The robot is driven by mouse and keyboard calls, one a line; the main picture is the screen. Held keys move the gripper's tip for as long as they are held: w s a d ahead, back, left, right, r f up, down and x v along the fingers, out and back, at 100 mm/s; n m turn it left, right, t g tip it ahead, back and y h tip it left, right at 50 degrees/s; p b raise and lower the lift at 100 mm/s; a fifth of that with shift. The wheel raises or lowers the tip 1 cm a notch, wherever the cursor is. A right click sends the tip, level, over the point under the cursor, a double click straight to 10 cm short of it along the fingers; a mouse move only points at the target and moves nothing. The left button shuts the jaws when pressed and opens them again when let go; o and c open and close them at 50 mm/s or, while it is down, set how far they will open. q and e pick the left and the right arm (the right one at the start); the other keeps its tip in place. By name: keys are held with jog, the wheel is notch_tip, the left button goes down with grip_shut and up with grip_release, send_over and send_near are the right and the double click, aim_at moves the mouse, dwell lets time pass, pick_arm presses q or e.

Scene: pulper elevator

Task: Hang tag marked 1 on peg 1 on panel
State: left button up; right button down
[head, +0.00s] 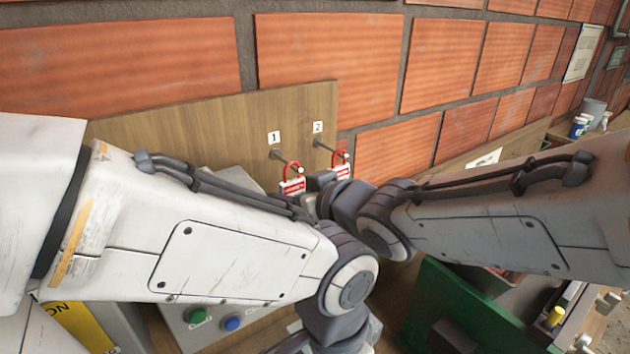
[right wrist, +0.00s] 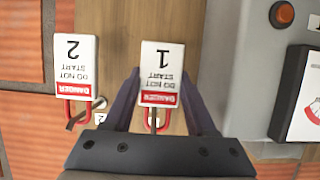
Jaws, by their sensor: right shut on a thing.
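A white tag marked 1 with a red DANGER band and red loop (head: 292,187) is by peg 1 (head: 278,155) on the wooden panel (head: 205,130). In the right wrist view, tag 1 (right wrist: 160,70) appears upside down between the fingers of my right gripper (right wrist: 160,80), which is shut on it. Its red loop is at peg 1 and seems to be around it, but the exact fit is hard to tell. Tag 2 (right wrist: 76,65) hangs by its loop at peg 2 (head: 322,145), beside it. My left gripper is out of view; its arm crosses the head view.
An orange lamp (right wrist: 283,14) on a grey box is beside the panel. A brick wall (head: 330,50) stands behind. A green-sided box (head: 462,312) is at lower right.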

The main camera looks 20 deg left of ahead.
dwell(0.4)
jog(key=shift+c, duration=0.7)
grip_release()
